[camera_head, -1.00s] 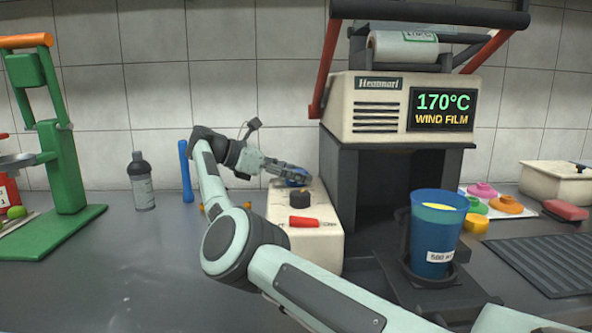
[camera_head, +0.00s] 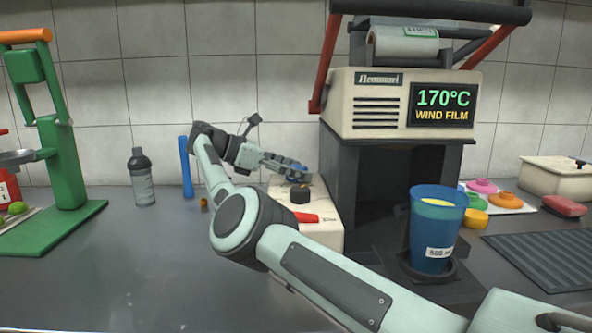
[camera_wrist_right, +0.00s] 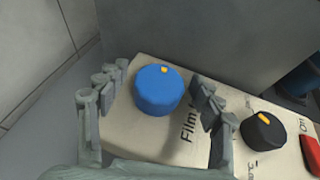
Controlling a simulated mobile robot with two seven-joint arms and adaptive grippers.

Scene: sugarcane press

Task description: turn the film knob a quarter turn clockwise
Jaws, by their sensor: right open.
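The blue film knob (camera_wrist_right: 158,90) sits on a cream control box (camera_head: 330,234), next to the printed word "Film". A small orange mark shows at the far side of its top in the right wrist view. My right gripper (camera_wrist_right: 150,92) is open, with one finger on each side of the blue knob and gaps that look clear of it. In the head view my right gripper (camera_head: 296,167) is over the far end of the box and partly hides the knob. My left gripper is not in view.
A black knob (camera_wrist_right: 263,131) with an orange mark and a red switch (camera_head: 306,217) are also on the box. The sealing machine (camera_head: 380,135) reads "170°C WIND FILM" and holds a blue cup (camera_head: 436,228). A blue bar (camera_head: 186,168) and grey bottle (camera_head: 142,178) stand left.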

